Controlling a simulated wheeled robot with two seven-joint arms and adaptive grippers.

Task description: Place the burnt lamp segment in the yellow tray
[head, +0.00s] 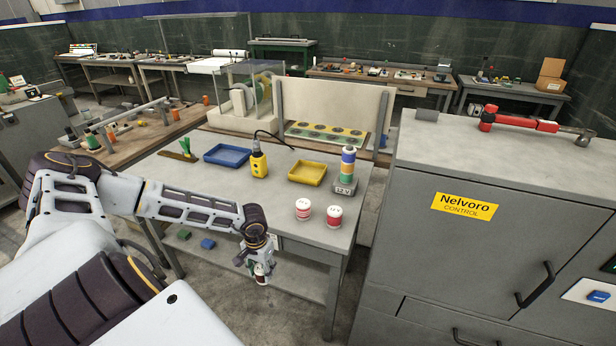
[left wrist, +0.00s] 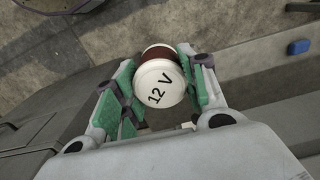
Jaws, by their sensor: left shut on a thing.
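My left gripper (head: 261,272) is shut on a lamp segment (left wrist: 160,82) with a white cap marked "12 V" and a dark brownish-red body. It holds the segment in front of the table's front edge, above the floor. In the head view the gripper partly hides the segment. The yellow tray (head: 308,173) lies on the grey table, farther back and to the right of the gripper, and looks empty. A stacked lamp (head: 347,168) with coloured rings stands on a grey "12 V" base right of the tray. My right gripper is not in view.
Two red-and-white segments (head: 303,209) (head: 334,216) stand near the table's front right. A blue tray (head: 226,155) and a yellow handheld device (head: 259,164) are left of the yellow tray. A grey cabinet (head: 480,215) stands right. The table's front left is clear.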

